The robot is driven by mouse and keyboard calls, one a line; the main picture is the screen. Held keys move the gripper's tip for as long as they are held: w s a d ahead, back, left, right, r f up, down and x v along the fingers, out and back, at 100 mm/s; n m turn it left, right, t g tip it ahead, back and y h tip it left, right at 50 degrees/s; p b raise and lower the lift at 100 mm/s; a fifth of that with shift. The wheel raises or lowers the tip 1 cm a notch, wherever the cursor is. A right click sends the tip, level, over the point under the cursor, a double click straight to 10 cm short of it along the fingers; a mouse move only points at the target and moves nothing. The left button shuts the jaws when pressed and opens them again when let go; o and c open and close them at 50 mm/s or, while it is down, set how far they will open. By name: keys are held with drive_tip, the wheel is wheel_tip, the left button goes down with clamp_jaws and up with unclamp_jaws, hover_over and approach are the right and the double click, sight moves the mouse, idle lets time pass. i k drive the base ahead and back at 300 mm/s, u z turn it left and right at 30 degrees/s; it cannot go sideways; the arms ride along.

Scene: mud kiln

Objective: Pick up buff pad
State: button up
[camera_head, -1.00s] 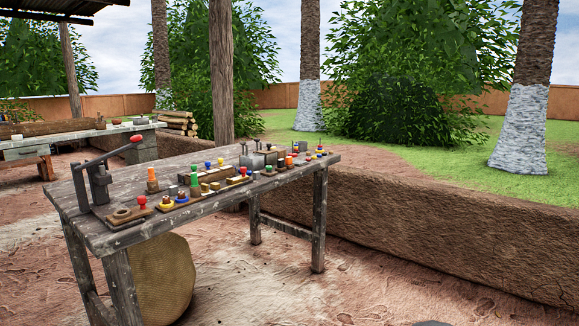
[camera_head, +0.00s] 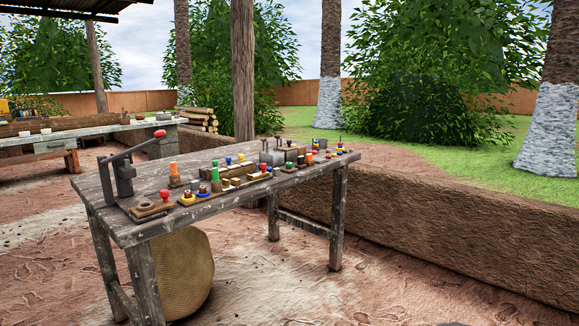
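A weathered wooden table (camera_head: 150,225) stands left of centre in the head view, with many small coloured pieces on top. I cannot tell which of them, if any, is the buff pad; they are too small to make out. A small tan block with a round hole (camera_head: 149,208) lies at the table's near left corner. Next to it is a red-topped piece (camera_head: 164,195). A lever press (camera_head: 124,180) with a red knob stands at the left end.
A large round tan object (camera_head: 187,275) stands under the table's left side. A low mud wall (camera_head: 450,235) runs behind and right. Another bench (camera_head: 100,137) stands far left. The dirt floor in front and to the right is open.

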sight(309, 161)
drive_tip(key=z, duration=0.15)
drive_tip(key=i, duration=1.3)
drive_tip(key=z, duration=0.2)
